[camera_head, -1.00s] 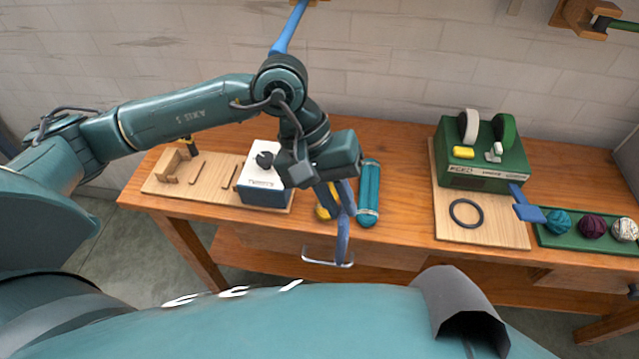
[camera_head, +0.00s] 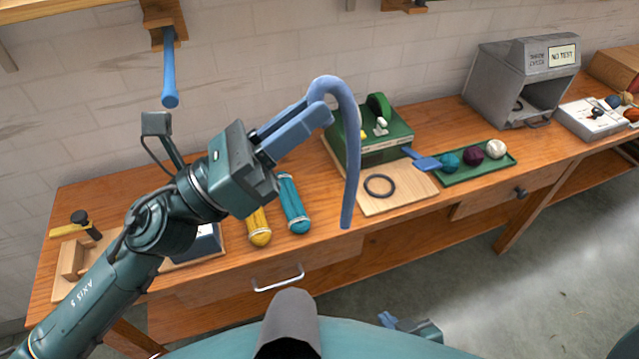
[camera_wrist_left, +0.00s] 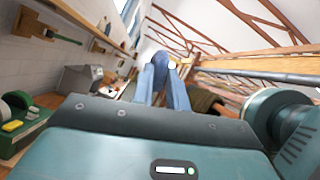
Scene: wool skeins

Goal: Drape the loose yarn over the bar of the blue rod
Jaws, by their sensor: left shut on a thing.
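The loose yarn (camera_head: 350,165) is a thick blue strand. My left gripper (camera_head: 322,105) is shut on it; the strand arches over the blue fingertips and hangs down on the right. In the left wrist view the yarn (camera_wrist_left: 174,63) shows at the fingertips. The blue rod (camera_head: 170,82) sticks out from a wooden wall bracket (camera_head: 163,20) at upper left, its bar bare. My left gripper is well to the right of the rod and apart from it. Part of my right gripper (camera_head: 388,320) shows low in the head view; its jaw state is unclear.
On the wooden bench lie a yellow skein (camera_head: 258,227) and a teal skein (camera_head: 293,205). A green machine (camera_head: 375,140), a dark ring (camera_head: 380,186), a green tray (camera_head: 482,171) with yarn balls and a grey box (camera_head: 500,85) stand to the right. The wall around the rod is clear.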

